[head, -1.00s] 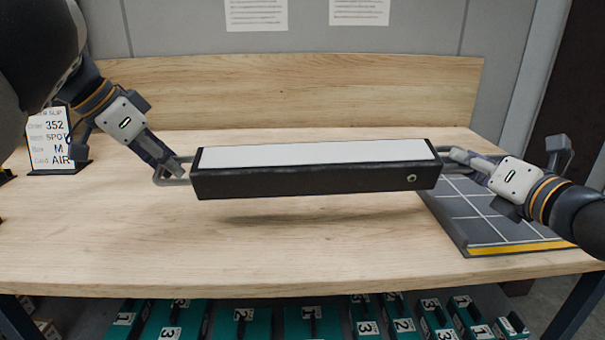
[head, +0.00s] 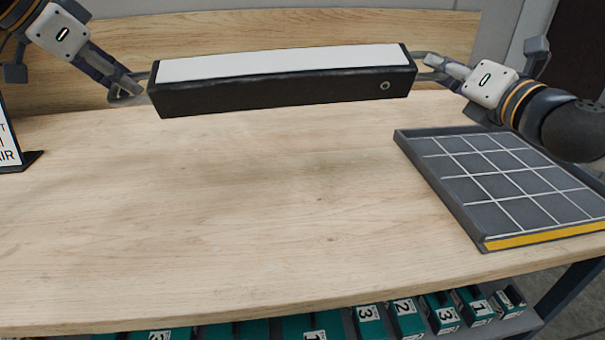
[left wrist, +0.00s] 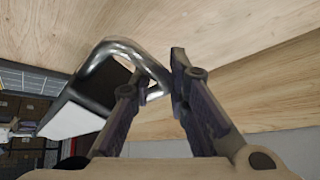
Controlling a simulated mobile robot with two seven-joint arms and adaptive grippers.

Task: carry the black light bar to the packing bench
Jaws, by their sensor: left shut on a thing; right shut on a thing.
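The black light bar (head: 285,92) with a white top panel is held level-ish above the wooden packing bench (head: 230,220), its left end slightly lower in the head view. My left gripper (head: 130,92) is shut on the metal handle at the bar's left end. In the left wrist view the handle (left wrist: 98,55) passes between the fingers of the left gripper (left wrist: 160,85), and part of the bar (left wrist: 80,110) shows beyond. My right gripper (head: 438,68) is shut on the handle at the right end. The bar does not touch the bench.
A grey gridded tray (head: 480,185) with a yellow front strip lies on the bench at the right. A sign (head: 10,145) stands at the left edge. Teal numbered boxes (head: 405,318) sit on a shelf below. The bench middle is clear.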

